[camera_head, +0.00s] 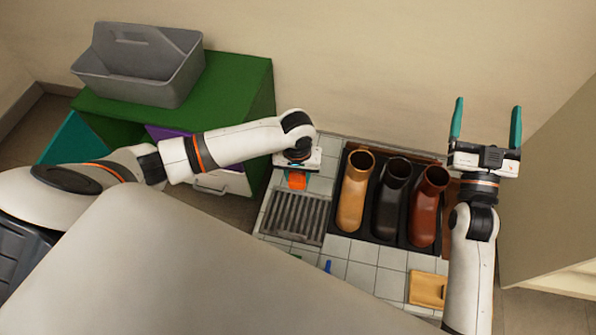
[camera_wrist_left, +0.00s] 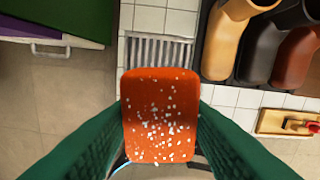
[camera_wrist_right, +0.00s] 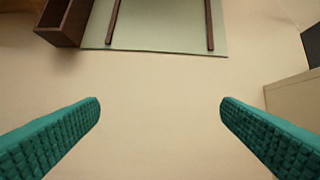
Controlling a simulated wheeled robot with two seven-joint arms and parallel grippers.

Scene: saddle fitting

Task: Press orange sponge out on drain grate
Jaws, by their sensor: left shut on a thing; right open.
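The orange sponge (camera_wrist_left: 160,115) has pale specks on its face and is held between the green fingers of my left gripper (camera_wrist_left: 160,125). In the head view the sponge (camera_head: 297,181) shows below the left wrist, just behind the drain grate. The drain grate (camera_head: 296,217) is a dark slatted panel set in the tiled top. It also shows beyond the sponge in the left wrist view (camera_wrist_left: 160,52), partly hidden by it. I cannot tell the sponge's height above the tiles. My right gripper (camera_head: 487,122) is open and empty, raised at the right, facing the wall.
A black tray holds tan (camera_head: 357,190), black (camera_head: 389,198) and brown (camera_head: 428,205) boot-like pieces right of the grate. A yellow-tan block (camera_head: 428,289) lies at the front right. A grey caddy (camera_head: 140,65) stands on a green cabinet (camera_head: 235,85) at the left.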

